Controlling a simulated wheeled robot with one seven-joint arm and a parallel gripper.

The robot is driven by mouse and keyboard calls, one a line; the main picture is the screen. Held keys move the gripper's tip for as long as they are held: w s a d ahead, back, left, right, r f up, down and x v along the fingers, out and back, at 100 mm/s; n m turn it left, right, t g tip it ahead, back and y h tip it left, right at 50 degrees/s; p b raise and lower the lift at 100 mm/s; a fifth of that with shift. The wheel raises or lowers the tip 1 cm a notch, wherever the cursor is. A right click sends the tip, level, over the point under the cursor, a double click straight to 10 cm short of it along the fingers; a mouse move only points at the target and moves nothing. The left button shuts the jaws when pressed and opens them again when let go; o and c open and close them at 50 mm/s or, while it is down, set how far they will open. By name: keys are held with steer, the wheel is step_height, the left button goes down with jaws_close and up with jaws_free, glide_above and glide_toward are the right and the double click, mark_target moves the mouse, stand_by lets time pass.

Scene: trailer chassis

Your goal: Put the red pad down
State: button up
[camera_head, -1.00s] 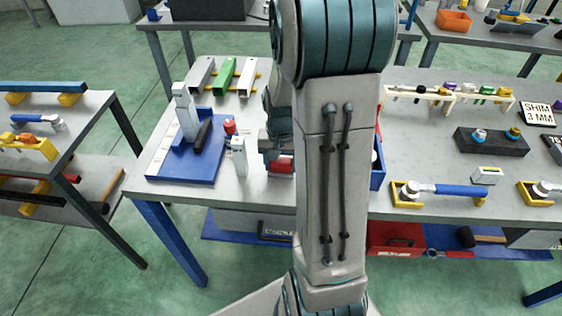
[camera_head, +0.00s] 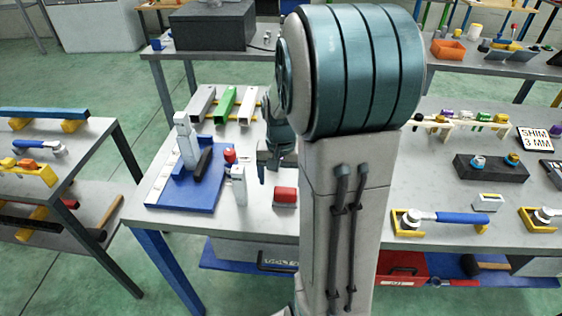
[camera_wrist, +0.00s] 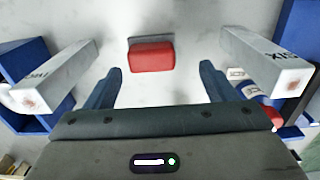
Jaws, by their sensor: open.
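The red pad (camera_head: 286,196) lies on the grey tabletop near the front edge, to the right of a small white block (camera_head: 238,187). In the wrist view the red pad (camera_wrist: 152,57) rests alone on the bare top, just beyond the fingertips and nearer the left one. My gripper (camera_head: 268,165) is above and behind the pad in the head view, clear of it. In the wrist view my gripper (camera_wrist: 161,70) has its two dark fingers wide apart with nothing between them.
A blue fixture plate (camera_head: 185,190) with a grey post and black handle stands to the left. White posts flank the fingers in the wrist view, left (camera_wrist: 58,78) and right (camera_wrist: 262,62). My arm hides the table right of the pad.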

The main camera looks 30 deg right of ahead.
mark_target(281, 191)
step_height(281, 191, up, 6)
steer(key=s+a+r+n+t, duration=0.3)
steer(key=s+a+n, duration=0.3)
steer(key=s+a, duration=0.6)
steer(key=shift+s+n, duration=0.3)
steer(key=shift+n, duration=0.1)
